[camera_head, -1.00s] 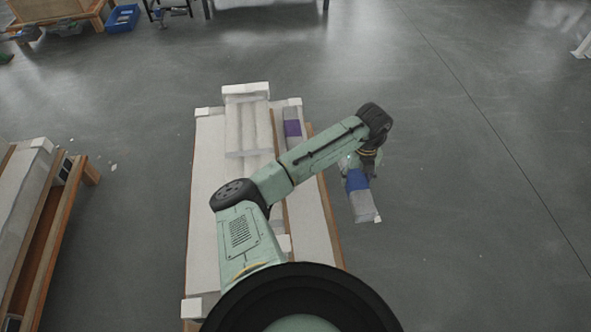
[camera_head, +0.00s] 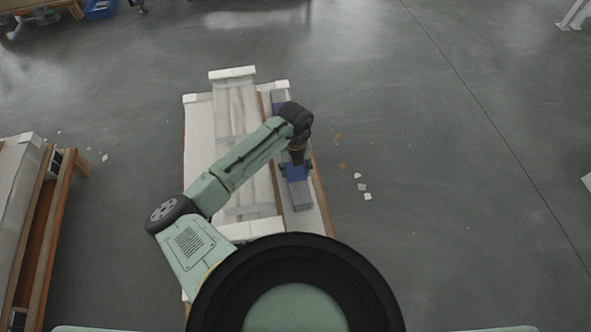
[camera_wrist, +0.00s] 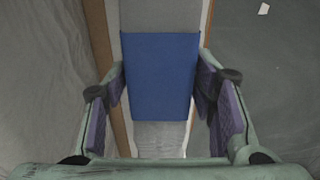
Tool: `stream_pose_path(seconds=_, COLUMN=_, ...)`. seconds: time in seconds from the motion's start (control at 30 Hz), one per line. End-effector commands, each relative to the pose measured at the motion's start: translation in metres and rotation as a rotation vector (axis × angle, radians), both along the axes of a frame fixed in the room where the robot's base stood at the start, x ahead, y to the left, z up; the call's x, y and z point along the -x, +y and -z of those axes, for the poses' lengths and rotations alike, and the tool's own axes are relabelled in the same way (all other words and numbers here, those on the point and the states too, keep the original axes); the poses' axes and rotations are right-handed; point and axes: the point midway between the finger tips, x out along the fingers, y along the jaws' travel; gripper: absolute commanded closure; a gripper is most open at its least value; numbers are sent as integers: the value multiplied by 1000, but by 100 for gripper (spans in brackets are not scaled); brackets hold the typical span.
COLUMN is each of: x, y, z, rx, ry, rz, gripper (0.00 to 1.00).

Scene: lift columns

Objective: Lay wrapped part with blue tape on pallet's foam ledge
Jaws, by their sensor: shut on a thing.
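The wrapped part with blue tape (camera_head: 301,196) is a long grey piece with a blue band. In the head view it lies lengthwise over the pallet's right-hand foam ledge (camera_head: 318,222). My gripper (camera_head: 294,172) is shut on it at the blue band, and the band fills the space between the fingers in the wrist view (camera_wrist: 160,85). The part looks lined up with the ledge. I cannot tell whether it touches the foam. The pallet (camera_head: 198,130) also carries a large wrapped column (camera_head: 237,125) left of the ledge.
A part with purple tape (camera_head: 278,103) lies farther along the same ledge, partly hidden by my arm. Another pallet (camera_head: 40,215) stands at the left. White scraps (camera_head: 363,187) lie on the open floor to the right.

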Motion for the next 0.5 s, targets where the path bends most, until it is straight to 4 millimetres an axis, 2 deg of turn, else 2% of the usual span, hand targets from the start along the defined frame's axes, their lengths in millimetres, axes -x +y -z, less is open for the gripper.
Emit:
stream_pose_path(seconds=0.13, x=0, y=-1, z=15, rx=2, ry=0, rz=0, gripper=99)
stream_pose_path(seconds=0.5, x=-1, y=0, z=20, rx=1, ry=-1, rz=0, gripper=99)
